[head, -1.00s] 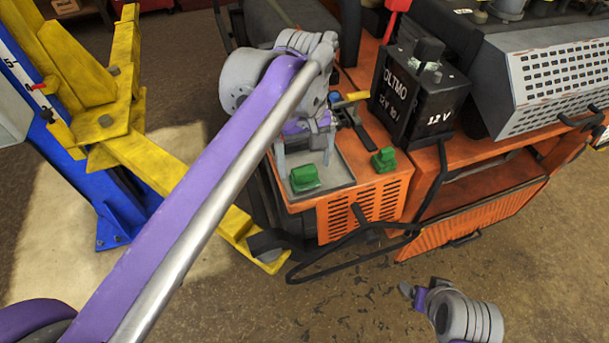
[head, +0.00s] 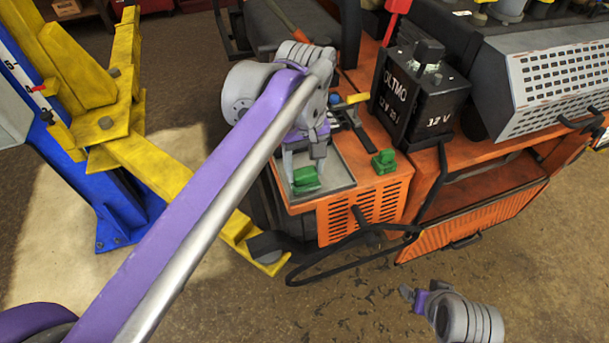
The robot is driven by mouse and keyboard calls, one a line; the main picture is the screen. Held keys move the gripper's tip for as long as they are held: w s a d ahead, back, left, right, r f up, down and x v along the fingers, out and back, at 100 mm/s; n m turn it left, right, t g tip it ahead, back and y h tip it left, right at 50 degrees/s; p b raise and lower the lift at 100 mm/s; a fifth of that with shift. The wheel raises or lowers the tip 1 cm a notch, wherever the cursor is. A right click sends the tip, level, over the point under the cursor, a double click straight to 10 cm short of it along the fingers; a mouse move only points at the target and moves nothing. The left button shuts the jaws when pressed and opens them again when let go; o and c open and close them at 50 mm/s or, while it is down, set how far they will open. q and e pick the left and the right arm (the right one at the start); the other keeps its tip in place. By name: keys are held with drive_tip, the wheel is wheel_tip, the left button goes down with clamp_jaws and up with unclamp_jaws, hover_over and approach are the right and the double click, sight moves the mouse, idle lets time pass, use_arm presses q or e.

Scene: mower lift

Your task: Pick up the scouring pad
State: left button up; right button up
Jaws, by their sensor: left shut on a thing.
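A green thing that I take for the scouring pad (head: 306,180) sits in the shallow grey tray (head: 339,181) on the orange machine's near left corner. My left gripper (head: 303,168) reaches down over the tray from above. Its fingers are shut on the green pad, one on the left and one on the right. The pad looks still low at the tray floor; any gap below it cannot be made out. My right gripper (head: 413,296) is low in the picture, over the floor, away from the machine; its finger gap is unclear.
A similar green piece (head: 384,162) sits on the orange deck right of the tray. A black battery (head: 419,92) stands behind it. A yellow lift arm (head: 165,172) is on the left, and a black bent bar (head: 345,245) projects in front.

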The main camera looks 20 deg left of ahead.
sight(304, 171)
use_arm(q)
wheel_tip(304, 171, up, 10)
drive_tip(key=shift+p, duration=0.4)
